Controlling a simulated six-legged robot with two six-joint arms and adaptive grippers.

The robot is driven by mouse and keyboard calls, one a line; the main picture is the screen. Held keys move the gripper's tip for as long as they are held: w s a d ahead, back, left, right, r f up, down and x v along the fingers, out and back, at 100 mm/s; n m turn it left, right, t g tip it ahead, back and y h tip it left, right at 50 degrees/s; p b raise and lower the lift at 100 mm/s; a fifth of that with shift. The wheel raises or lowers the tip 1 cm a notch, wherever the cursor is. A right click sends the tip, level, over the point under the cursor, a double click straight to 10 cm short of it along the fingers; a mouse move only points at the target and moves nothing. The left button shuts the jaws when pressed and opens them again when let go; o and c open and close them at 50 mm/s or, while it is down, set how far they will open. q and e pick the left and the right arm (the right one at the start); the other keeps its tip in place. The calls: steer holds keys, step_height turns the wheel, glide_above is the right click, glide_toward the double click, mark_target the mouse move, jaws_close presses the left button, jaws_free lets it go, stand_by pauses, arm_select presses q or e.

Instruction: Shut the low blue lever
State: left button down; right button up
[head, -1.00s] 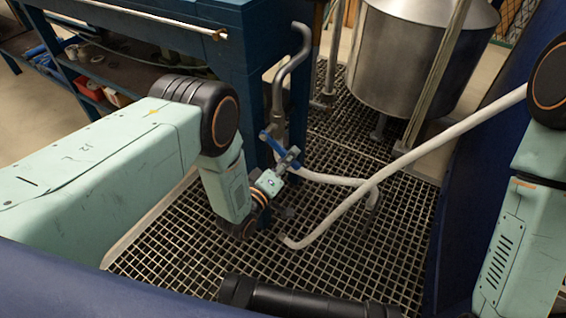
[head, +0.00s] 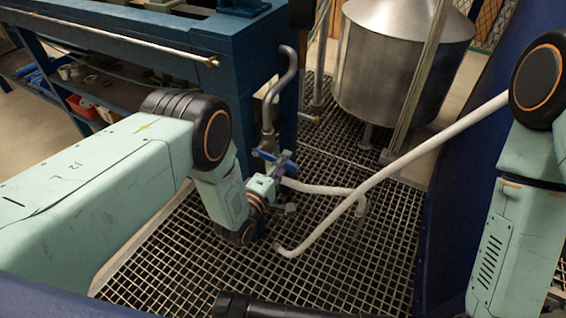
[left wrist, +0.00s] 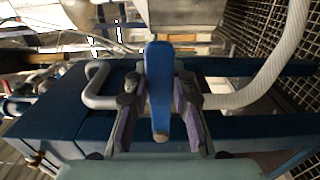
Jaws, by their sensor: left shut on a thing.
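The low blue lever (head: 268,156) sits on a valve at the lower end of a grey metal pipe (head: 268,110), beside the bench leg. In the left wrist view the lever (left wrist: 160,85) is a blue bar standing between my two fingers. My left gripper (head: 279,168) reaches it from the near side, low over the grating. In the left wrist view the left gripper (left wrist: 160,98) has a finger on each side of the lever and is shut on it. The valve body is partly hidden by the gripper. My right arm shows at the right edge; its gripper is out of view.
A blue workbench (head: 190,65) stands behind and left of the lever. A pale hose (head: 345,205) runs from the valve area across the grating (head: 330,255). A steel tank (head: 390,65) stands at the back.

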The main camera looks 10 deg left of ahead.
arm_select(q)
steer(key=shift+r, duration=0.1)
stand_by(0.3)
steer(key=c, duration=1.1)
jaws_free()
steer(key=v, duration=1.2)
